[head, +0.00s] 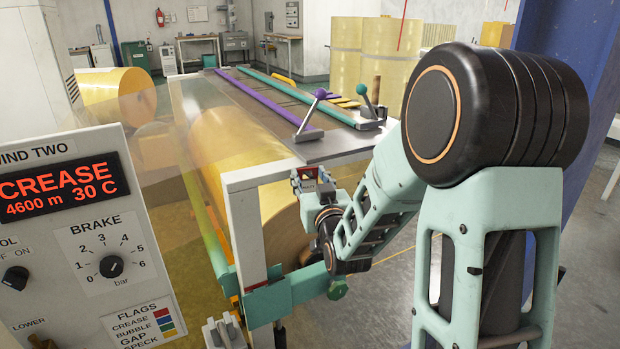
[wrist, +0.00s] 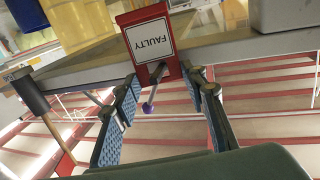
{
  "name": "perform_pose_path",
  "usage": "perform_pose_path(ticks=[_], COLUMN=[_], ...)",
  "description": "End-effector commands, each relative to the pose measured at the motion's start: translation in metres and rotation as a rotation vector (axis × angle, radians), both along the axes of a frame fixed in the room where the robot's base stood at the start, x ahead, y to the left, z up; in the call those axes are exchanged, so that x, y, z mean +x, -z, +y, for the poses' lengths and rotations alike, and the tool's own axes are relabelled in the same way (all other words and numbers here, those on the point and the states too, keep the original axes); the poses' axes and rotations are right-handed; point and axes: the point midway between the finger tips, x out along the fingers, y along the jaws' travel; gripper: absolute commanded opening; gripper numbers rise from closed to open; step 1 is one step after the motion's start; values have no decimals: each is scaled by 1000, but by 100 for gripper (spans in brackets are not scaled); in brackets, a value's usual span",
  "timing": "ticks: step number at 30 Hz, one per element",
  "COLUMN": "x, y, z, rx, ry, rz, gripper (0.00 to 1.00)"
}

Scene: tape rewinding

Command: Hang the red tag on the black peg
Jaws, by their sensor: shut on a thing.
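The red tag (wrist: 150,35), with a white label reading FAULTY, shows upside down at the top middle of the wrist view. In the head view my gripper (head: 314,188) is at the near end of the machine, just below the table top by the white frame. The tag is mostly hidden there, and I cannot pick out the peg.
The machine's table top (head: 345,145) carries a purple-knobbed lever (head: 309,117) and a teal-knobbed lever (head: 367,100) above my gripper. The white frame post (head: 250,235) stands close at left. A yellow roll (head: 240,160) lies under the table. A control panel (head: 85,240) fills the left foreground.

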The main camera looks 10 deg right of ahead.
Motion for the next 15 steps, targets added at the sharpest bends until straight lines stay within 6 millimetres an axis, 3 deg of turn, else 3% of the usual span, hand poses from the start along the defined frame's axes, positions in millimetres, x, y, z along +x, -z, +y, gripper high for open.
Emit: perform_pose_path(ticks=[6,7,9,12,15], x=[0,0,0,0,0], y=[0,0,0,0,0], z=[0,0,0,0,0], rx=[0,0,0,0,0], ry=[0,0,0,0,0], rz=[0,0,0,0,0], gripper=[26,41,49,60,60])
